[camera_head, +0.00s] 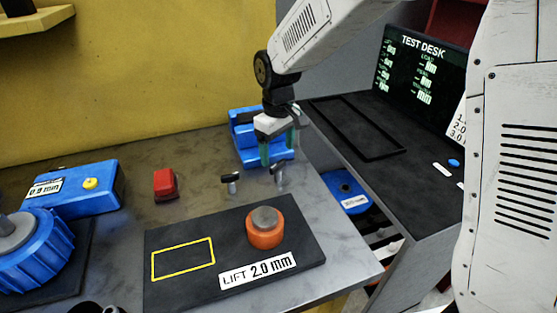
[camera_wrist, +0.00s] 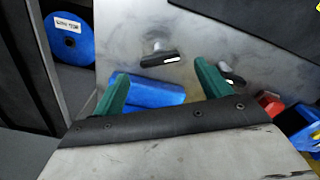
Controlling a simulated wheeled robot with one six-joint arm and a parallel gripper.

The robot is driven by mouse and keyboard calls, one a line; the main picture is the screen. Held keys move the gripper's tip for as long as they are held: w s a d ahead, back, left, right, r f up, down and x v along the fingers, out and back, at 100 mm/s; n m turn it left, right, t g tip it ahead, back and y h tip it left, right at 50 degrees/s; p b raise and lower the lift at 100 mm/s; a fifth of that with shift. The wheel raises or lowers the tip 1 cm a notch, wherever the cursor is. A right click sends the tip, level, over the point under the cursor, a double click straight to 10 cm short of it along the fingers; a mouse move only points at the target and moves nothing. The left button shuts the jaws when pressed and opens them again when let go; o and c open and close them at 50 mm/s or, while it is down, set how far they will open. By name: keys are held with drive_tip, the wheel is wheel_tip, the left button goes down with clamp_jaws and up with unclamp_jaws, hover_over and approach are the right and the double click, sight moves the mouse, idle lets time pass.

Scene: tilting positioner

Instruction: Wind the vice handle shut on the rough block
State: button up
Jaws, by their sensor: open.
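A blue vice-like body (camera_head: 240,152) stands at the back of the bench, partly hidden behind my gripper (camera_head: 278,152). My gripper has two green fingers, spread apart with nothing between them, pointing down in front of the blue body. In the wrist view, part of the blue body (camera_wrist: 155,94) shows between and below the fingertips (camera_wrist: 160,70). Two small grey stems with black crossbars (camera_head: 231,182) stand in front of it; one bar (camera_wrist: 160,57) lies just beyond the fingertips in the wrist view. I cannot tell which part is the vice handle. I cannot make out a rough block.
A black plate (camera_head: 185,290) with a yellow outline and an orange-ringed grey puck (camera_head: 264,235) lies in front. A red block (camera_head: 165,183) and a blue box with a yellow button (camera_head: 85,190) are left. A dark test desk (camera_head: 420,190) stands right, beyond a gap.

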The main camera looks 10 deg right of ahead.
sight(278, 163)
drive_tip(key=shift+f, duration=2.1)
drive_tip(key=c, duration=1)
drive_tip(key=shift+m, duration=0.3)
drive_tip(key=o, duration=1)
drive_tip(key=shift+r, duration=3.95)
